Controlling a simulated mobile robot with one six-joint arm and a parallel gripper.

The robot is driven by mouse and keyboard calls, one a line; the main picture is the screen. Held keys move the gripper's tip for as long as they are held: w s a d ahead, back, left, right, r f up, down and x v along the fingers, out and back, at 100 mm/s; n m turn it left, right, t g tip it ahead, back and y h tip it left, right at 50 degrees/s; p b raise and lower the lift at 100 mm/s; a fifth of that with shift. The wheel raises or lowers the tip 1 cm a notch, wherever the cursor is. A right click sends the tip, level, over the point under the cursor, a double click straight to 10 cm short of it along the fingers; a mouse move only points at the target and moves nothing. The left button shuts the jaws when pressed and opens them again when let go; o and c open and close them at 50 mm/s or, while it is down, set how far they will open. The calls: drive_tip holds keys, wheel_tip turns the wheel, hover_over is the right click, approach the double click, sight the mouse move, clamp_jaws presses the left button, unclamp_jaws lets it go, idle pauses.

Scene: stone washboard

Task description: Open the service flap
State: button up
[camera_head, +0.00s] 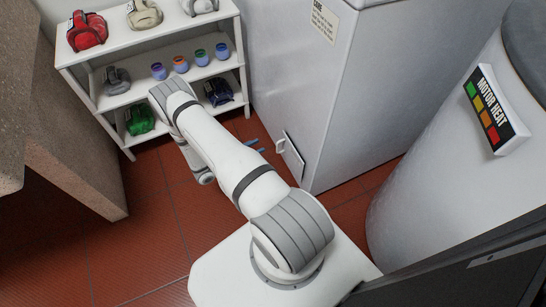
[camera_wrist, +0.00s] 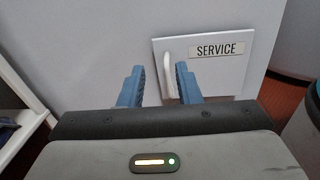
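The service flap (camera_wrist: 222,75) is a small pale panel low on a white cabinet, with a "SERVICE" label and an upright white handle (camera_wrist: 168,74) at its left edge. In the wrist view my gripper (camera_wrist: 160,68) is open, with two blue fingers apart. The handle appears between them, closer to the right finger. No contact is visible, and I cannot tell how far beyond the fingertips it is.
The white cabinet (camera_head: 300,70) stands beside a shelf (camera_head: 150,90) holding cups and several bundled items. A large white drum (camera_head: 450,150) with a "MOTOR HEAT" panel (camera_head: 494,110) is at right. A stone block (camera_head: 70,110) is at left. Red tiled floor (camera_head: 140,240) lies between.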

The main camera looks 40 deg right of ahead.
wheel_tip(320, 180, down, 6)
drive_tip(key=s+r+n+t+b, duration=0.1)
drive_tip(key=d+f+b, duration=0.1)
drive_tip(key=d+b, duration=0.1)
drive_tip(key=d, duration=0.6)
drive_tip(key=shift+s+n+t+h, duration=0.3)
drive_tip(key=shift+n, duration=0.1)
clamp_jaws()
